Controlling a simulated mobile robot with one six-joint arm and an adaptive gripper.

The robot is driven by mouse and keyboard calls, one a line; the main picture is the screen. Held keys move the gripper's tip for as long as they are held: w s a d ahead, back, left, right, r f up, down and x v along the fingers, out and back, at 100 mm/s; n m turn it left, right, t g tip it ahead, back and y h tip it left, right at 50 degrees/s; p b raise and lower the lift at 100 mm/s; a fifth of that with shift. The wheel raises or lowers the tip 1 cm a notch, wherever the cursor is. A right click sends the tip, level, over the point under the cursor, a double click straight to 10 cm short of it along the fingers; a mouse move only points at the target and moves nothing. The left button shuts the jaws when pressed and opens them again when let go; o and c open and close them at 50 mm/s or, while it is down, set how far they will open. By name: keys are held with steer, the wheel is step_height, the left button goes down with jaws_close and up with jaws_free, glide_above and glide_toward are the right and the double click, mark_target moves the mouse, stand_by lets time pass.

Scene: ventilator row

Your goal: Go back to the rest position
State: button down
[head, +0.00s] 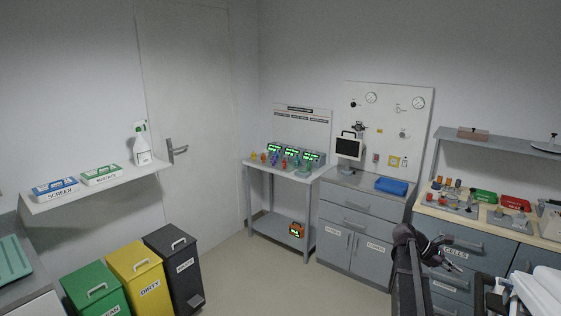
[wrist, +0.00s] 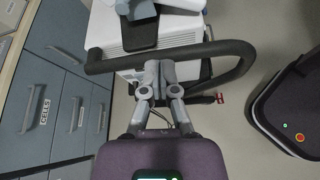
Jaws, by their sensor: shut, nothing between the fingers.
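My gripper (head: 455,266) is at the lower right in the head view, beside the drawer unit marked CELLS and above floor level. In the wrist view my gripper (wrist: 163,66) points away from the camera with its grey fingers together and nothing held. Its fingertips overlap a black curved handle (wrist: 110,64) in the picture; I cannot tell the gap between them. The handle belongs to a white cart-like unit (wrist: 125,35) beyond it.
The blue-grey drawers (head: 455,255) stand close by my arm, under a wooden top with several small parts. A grey cabinet (head: 352,235) carries a blue tray (head: 391,186). A small table (head: 283,172) stands left of it. Bins (head: 137,275) stand lower left. Middle floor (head: 240,280) is clear.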

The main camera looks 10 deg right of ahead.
steer(key=s+a+f+m+t+y, duration=0.1)
steer(key=a+f+m+t+y, duration=0.1)
steer(key=a, duration=1.3)
steer(key=s+a+f+m+t+y, duration=0.2)
steer(key=a+f+m+t+y, duration=0.1)
steer(key=a, duration=1.2)
steer(key=s+a+f+m+t+y, duration=0.1)
steer(key=a+f+m+t+y, duration=0.2)
steer(key=a, duration=1.3)
step_height(320, 180, down, 3)
steer(key=shift+s+r+y, duration=0.1)
steer(key=shift+s+y, duration=0.1)
steer(key=shift+y, duration=0.9)
step_height(320, 180, down, 7)
steer(key=b, duration=0.7)
steer(key=shift+d, duration=0.1)
